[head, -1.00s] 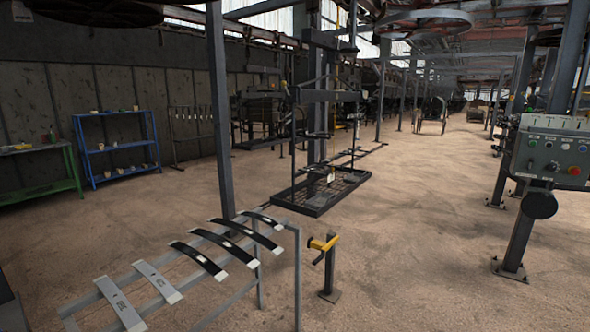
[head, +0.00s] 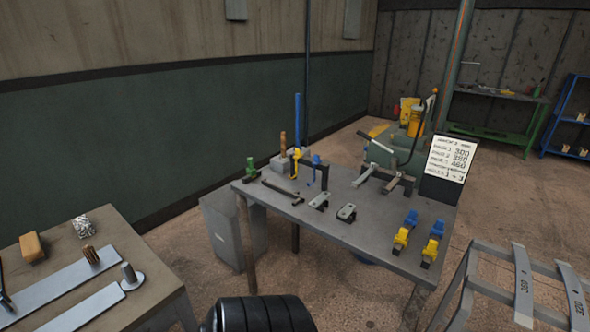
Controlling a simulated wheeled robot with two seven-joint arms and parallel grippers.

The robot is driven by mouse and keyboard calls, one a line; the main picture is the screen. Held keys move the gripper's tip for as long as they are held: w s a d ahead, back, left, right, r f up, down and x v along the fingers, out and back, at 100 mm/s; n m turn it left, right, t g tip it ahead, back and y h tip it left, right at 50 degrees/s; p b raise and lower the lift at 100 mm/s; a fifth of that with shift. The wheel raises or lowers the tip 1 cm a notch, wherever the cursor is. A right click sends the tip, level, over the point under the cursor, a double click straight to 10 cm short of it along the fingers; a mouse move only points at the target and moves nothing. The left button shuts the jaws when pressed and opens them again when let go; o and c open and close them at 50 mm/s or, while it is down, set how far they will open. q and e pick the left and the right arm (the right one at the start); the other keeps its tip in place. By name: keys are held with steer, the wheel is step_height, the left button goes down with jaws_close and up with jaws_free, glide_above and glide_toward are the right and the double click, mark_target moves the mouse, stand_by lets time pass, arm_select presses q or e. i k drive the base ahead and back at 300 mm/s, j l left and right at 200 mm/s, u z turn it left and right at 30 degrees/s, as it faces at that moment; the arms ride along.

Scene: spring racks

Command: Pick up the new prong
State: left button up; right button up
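The grey worktable (head: 375,230) stands in the middle of the head view. Two small yellow-and-blue pieces, a left one (head: 403,238) and a right one (head: 431,250), sit side by side near its right front corner. A yellow hook-like piece (head: 295,164) and a blue one (head: 315,170) are at a small dark stand towards the back left. I cannot tell which piece is the new prong. Neither gripper shows. A black ribbed cylinder at the bottom edge looks like part of my arm.
Two grey metal blocks (head: 320,201) (head: 347,213) and a dark bar (head: 283,192) lie on the worktable. A green machine (head: 392,155) and a number board (head: 450,160) stand behind. A bench (head: 60,245) is at left, a rack (head: 500,285) at right.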

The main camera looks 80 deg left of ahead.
mark_target(374, 167)
steer(key=u, duration=1.85)
